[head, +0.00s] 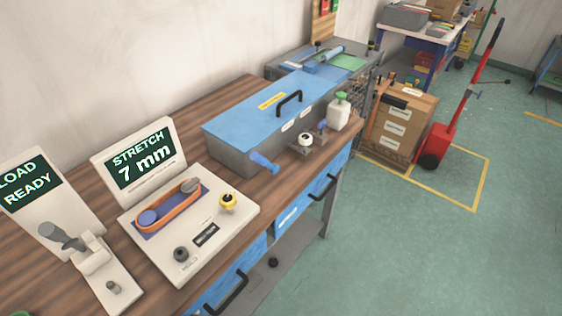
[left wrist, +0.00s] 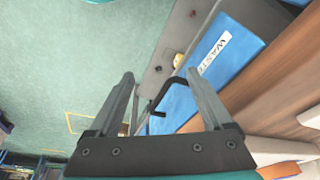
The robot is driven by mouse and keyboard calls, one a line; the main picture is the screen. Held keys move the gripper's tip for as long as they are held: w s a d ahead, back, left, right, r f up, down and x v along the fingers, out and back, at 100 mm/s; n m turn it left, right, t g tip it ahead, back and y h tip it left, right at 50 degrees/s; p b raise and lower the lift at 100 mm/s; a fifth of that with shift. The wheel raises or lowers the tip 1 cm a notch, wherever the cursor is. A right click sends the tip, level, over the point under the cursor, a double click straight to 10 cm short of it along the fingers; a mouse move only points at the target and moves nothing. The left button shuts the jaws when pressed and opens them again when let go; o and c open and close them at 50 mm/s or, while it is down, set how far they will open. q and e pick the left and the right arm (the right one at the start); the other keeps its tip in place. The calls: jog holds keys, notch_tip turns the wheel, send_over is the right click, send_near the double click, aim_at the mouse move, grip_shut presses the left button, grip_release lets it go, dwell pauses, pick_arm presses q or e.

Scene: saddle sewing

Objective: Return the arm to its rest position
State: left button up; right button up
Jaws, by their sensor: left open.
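My left gripper (left wrist: 160,76) shows in the left wrist view with its two grey fingers spread wide apart. Nothing is held between them. Beyond the fingers are a blue drawer front (left wrist: 222,52) with a white label and its black handle (left wrist: 166,98). The handle appears in the gap between the fingers, with no visible contact. The wooden workbench edge (left wrist: 268,98) lies to the right in that view. Neither arm shows in the head view, and my right gripper is in neither view.
The bench (head: 222,103) holds a stretch device (head: 218,237) with an orange loop (head: 183,202), a load device (head: 112,272), a blue-lidded box (head: 245,120) and a white bottle (head: 338,118). A carton (head: 402,120) and red pallet jack (head: 443,140) stand beyond. The green floor is open.

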pick_arm(q)
jog(key=s+f+b, duration=0.2)
jog(key=s+f, duration=0.1)
jog(key=f, duration=0.7)
jog(key=s+f+b, duration=0.3)
jog(key=f, duration=0.6)
jog(key=s+a+f+g+b, duration=0.1)
jog(key=s+a+f+b, duration=0.2)
jog(key=s+f, duration=0.9)
jog(key=shift+f+g+b, duration=0.4)
jog(key=shift+f+b, duration=0.5)
jog(key=shift+f, duration=0.05)
